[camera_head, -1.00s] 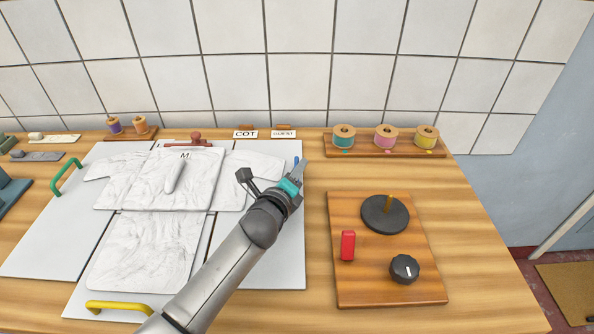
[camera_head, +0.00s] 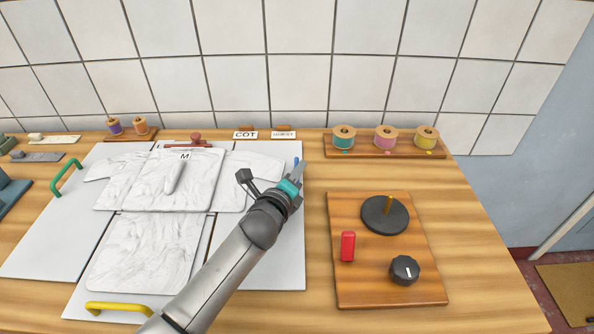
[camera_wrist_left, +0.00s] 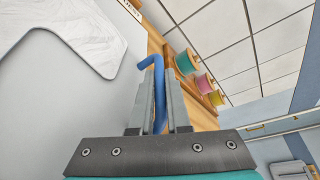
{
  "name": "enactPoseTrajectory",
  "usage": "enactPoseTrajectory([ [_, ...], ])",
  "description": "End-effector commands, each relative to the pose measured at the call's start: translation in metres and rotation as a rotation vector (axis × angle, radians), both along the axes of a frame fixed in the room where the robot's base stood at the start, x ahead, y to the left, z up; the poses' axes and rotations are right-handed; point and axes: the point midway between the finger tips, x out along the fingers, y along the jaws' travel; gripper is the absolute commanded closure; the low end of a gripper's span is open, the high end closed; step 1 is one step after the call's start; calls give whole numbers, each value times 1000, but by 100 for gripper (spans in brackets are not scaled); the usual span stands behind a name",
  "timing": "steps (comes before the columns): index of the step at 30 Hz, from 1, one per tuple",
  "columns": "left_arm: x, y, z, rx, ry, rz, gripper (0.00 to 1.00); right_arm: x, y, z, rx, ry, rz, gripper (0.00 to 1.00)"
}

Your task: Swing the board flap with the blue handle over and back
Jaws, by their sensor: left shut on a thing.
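The blue handle (camera_wrist_left: 158,85) runs between the two fingers of my left gripper (camera_wrist_left: 160,100) in the left wrist view, and the gripper is shut on it. In the head view the left gripper (camera_head: 299,172) is at the right edge of the board. Only a small bit of the blue handle (camera_head: 296,161) shows there. The right board flap (camera_head: 285,265) lies flat, partly hidden by my left arm. White marbled cloth (camera_head: 145,250) lies folded across the boards, with a piece marked M (camera_head: 190,180) on top. My right gripper is not in view.
The left flap has a green handle (camera_head: 66,177) and the front flap a yellow handle (camera_head: 120,306). To the right stands a wooden panel (camera_head: 350,290) with a red switch (camera_head: 348,246) and a black knob (camera_head: 404,269). Thread spools (camera_head: 385,138) stand on a rack behind.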

Motion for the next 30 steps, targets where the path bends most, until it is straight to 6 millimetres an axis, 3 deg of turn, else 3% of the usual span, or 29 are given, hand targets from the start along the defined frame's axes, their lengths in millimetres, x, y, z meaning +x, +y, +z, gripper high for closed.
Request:
enactPoseTrajectory([
  [23, 0, 0, 0, -1, 2, 0, 100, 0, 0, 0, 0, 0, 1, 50],
  [30, 0, 2, 9, -46, 1, 0, 100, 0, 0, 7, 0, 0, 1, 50],
])
